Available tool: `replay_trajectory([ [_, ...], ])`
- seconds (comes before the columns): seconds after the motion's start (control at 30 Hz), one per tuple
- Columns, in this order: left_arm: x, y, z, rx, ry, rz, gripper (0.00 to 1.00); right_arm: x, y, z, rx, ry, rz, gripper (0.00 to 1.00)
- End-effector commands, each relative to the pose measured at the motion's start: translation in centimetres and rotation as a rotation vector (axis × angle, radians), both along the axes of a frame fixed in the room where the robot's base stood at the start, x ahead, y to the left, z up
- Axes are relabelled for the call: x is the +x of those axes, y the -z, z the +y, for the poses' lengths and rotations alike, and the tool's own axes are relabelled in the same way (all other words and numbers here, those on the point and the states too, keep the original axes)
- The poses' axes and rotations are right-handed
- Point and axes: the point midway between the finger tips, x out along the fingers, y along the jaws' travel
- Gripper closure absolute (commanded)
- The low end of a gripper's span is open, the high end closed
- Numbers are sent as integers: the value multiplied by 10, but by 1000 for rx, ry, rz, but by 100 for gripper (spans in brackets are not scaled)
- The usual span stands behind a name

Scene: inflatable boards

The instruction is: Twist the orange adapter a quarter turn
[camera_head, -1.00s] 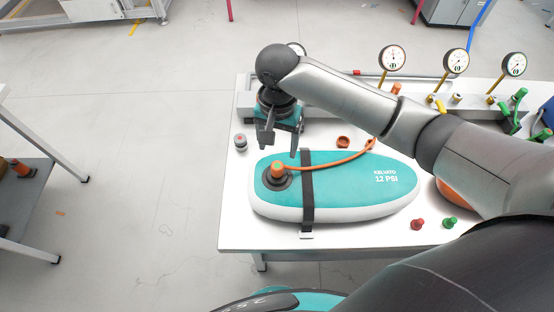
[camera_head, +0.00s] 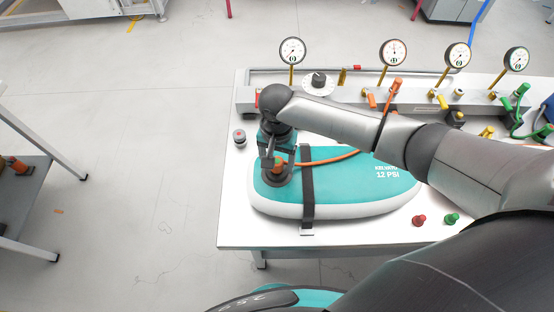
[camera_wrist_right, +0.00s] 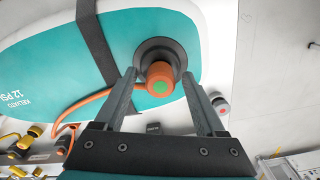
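The orange adapter (camera_head: 278,166) sits on the dark round valve at the left end of the teal inflatable board (camera_head: 340,188). In the right wrist view the adapter (camera_wrist_right: 158,76) has a green centre and an orange hose leading off to the left. My right gripper (camera_wrist_right: 159,80) is open, with one finger on each side of the adapter and a small gap showing at both sides. In the head view the right gripper (camera_head: 277,160) points down over the adapter and partly hides it. My left gripper is not in view.
A black strap (camera_head: 307,190) crosses the board on the white table (camera_head: 240,232). Several gauges (camera_head: 292,50) stand along the back panel. A red-topped knob (camera_head: 239,136) is left of my gripper. Red (camera_head: 418,220) and green (camera_head: 452,218) fittings lie at the front right.

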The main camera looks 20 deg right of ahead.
Motion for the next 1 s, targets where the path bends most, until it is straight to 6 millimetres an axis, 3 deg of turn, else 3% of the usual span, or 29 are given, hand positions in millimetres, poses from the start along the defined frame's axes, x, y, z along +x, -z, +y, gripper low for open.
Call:
replay_trajectory([
  [0.07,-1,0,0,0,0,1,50,0,0,0,0,0,0,38],
  [0.6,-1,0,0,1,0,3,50,0,0,0,0,0,0,99],
  [0.77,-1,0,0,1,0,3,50,0,-1,0,0,0,0,100],
  [0.8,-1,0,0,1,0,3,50,0,-1,0,0,1,0,63],
  [1.0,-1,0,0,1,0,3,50,0,-1,0,-1,1,1,85],
])
